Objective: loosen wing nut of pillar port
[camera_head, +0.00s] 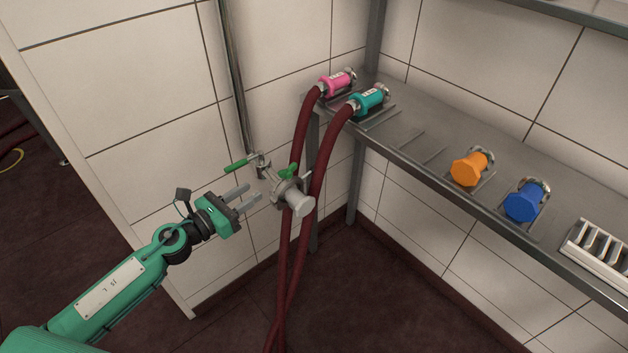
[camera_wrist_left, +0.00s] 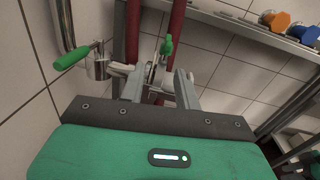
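The pillar port (camera_head: 292,195) is a grey metal fitting at the lower end of a wall pipe, with a pale round cap facing the room. A green wing nut (camera_head: 288,171) sits on its top side; it also shows in the left wrist view (camera_wrist_left: 167,46). A green-handled valve lever (camera_head: 237,165) sticks out to the left. My left gripper (camera_head: 243,196) is open, its two grey fingers apart and pointing at the port from the left. In the left wrist view the wing nut stands beyond the fingers, between their directions. I cannot tell whether the fingers touch the port.
Orange (camera_head: 469,169) and blue (camera_head: 524,202) caps sit farther right.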

